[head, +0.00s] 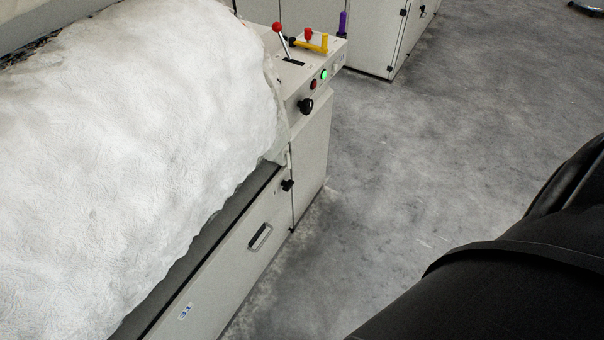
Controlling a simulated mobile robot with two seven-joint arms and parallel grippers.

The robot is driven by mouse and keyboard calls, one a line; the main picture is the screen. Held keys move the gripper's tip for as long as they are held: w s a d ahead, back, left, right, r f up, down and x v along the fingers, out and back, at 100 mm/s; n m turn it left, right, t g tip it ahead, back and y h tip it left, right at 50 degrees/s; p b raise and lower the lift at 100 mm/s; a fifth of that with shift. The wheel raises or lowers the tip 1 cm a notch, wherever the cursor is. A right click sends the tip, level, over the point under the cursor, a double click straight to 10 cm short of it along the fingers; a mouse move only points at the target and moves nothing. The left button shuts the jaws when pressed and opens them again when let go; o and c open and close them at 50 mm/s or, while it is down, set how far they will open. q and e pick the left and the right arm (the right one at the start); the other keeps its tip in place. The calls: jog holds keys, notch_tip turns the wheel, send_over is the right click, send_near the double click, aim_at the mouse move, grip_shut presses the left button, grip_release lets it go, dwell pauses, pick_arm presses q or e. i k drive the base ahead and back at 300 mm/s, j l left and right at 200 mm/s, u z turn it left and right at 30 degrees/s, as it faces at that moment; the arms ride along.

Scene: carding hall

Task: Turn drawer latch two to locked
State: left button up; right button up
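A small black latch (287,185) sits at the upper right corner of a long pale drawer front (230,275), beside the seam with the end cabinet. It is too small to tell which way it is turned. No number shows beside it, so I cannot tell whether it is latch two. The drawer front has a dark-framed pull handle (260,237) and a small label (186,311) that I cannot read. The drawer looks shut. Neither of my grippers is in view.
White fibre (130,140) covers the machine above the drawer. The end panel carries a red-knobbed lever (280,34), a yellow handle (312,44), a lit green lamp (324,74) and a black knob (306,106). Grey floor (430,170) is clear to the right.

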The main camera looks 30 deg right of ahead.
aim_at(287, 185)
jog(key=i+l+u, duration=0.1)
jog(key=l, duration=0.8)
jog(key=i+l+u, duration=0.15)
jog(key=l, duration=0.8)
jog(key=i+l+u, duration=0.1)
jog(key=l, duration=0.85)
jog(key=i+l+u, duration=0.1)
jog(key=l, duration=0.9)
jog(key=i, duration=0.1)
